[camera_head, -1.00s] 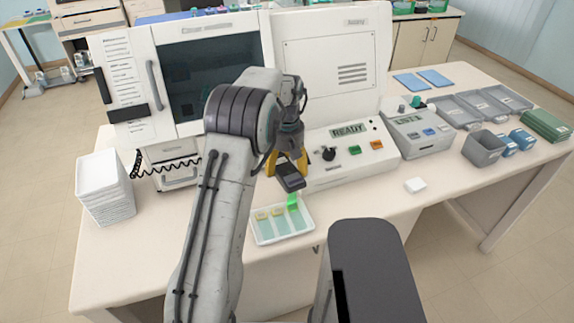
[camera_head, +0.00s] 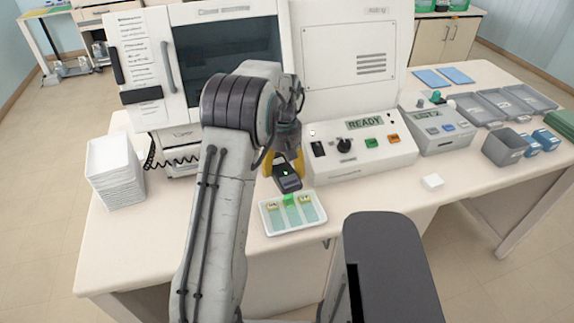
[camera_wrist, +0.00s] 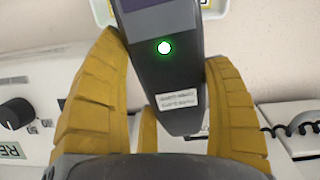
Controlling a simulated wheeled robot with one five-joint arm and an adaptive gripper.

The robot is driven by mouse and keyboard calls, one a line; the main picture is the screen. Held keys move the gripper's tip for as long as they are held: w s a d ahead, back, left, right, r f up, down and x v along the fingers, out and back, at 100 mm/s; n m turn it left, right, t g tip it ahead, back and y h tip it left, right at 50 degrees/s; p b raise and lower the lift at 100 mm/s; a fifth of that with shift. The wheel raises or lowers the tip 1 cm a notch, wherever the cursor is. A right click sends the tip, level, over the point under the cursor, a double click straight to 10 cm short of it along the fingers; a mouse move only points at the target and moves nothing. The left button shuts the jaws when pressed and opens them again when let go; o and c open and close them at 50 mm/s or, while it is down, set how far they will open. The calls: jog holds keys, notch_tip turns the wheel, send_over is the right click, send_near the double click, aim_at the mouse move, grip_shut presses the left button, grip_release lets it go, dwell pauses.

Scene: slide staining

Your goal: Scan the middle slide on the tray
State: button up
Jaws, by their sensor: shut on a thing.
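My gripper (camera_head: 284,163) has yellow fingers shut on a dark handheld scanner (camera_head: 288,182), held above the tray's back edge. In the wrist view the scanner (camera_wrist: 168,75) lies between the yellow fingers (camera_wrist: 160,115), with a green light lit on its body. The white tray (camera_head: 268,228) lies on the bench below and in front of it, holding three slides side by side with pale labels at their back ends. A green glow falls on the label end of the middle slide (camera_head: 291,213). The scanner is apart from the tray.
A white machine with a READY display (camera_head: 364,124) stands behind and right of my gripper. A stack of white trays (camera_head: 115,170) stands at the left. A small white block (camera_head: 432,181) and a grey bin (camera_head: 503,147) are at the right. The bench front between is clear.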

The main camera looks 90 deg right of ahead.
jog(key=shift+r, duration=0.1)
dwell(0.3)
jog(key=shift+r+p, duration=1.3)
jog(key=shift+r, duration=0.15)
jog(key=shift+w+f, duration=0.15)
